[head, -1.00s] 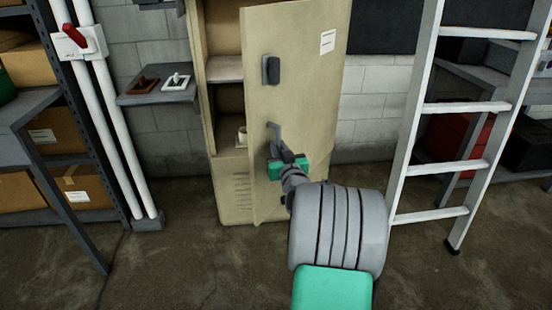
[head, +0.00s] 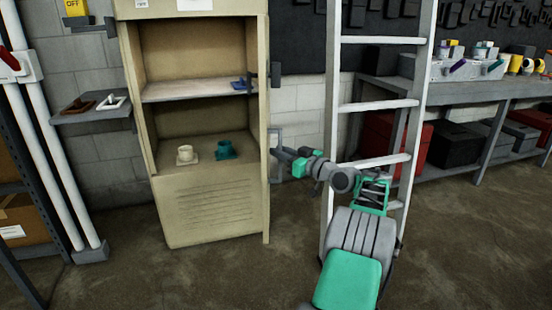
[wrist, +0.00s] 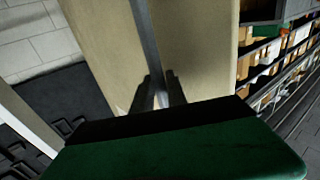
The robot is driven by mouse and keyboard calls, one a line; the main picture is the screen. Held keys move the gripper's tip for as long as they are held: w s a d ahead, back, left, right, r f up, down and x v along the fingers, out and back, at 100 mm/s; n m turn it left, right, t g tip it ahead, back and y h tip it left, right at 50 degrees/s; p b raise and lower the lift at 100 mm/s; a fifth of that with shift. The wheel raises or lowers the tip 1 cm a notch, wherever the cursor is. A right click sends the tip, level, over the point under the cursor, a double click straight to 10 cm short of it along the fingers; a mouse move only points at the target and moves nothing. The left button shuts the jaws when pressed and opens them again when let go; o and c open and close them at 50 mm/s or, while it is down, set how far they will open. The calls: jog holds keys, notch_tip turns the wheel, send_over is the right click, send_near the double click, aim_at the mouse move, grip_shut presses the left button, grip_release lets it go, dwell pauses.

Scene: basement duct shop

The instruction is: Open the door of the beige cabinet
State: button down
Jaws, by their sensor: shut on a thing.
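The beige cabinet (head: 205,212) stands against the wall, its inside in plain view. Its door (head: 265,205) is swung wide open at the right side and shows almost edge-on. The grey handle (head: 275,131) sticks out from the door's right face. My gripper (head: 281,153) is shut on the handle's lower part. In the wrist view the fingers (wrist: 157,93) close around the grey handle bar (wrist: 146,35), with the beige door (wrist: 195,50) behind it.
A white cup (head: 186,155) and a teal cup (head: 225,150) stand in the cabinet, and a blue item (head: 240,84) lies on its shelf. A ladder (head: 372,108) stands close right, beside my arm. A workbench (head: 485,88) is farther right. The floor before the cabinet is clear.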

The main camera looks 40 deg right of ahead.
jog(key=shift+s+d+y, duration=0.3)
jog(key=shift+s+d, duration=0.25)
jog(key=shift+d, duration=0.2)
jog(key=c, duration=1.4)
grip_release()
jog(key=shift+c, duration=0.2)
jog(key=s+p, duration=0.1)
jog(key=s, duration=0.6)
jog(key=shift+s+d, duration=0.35)
jog(key=shift+c, duration=0.3)
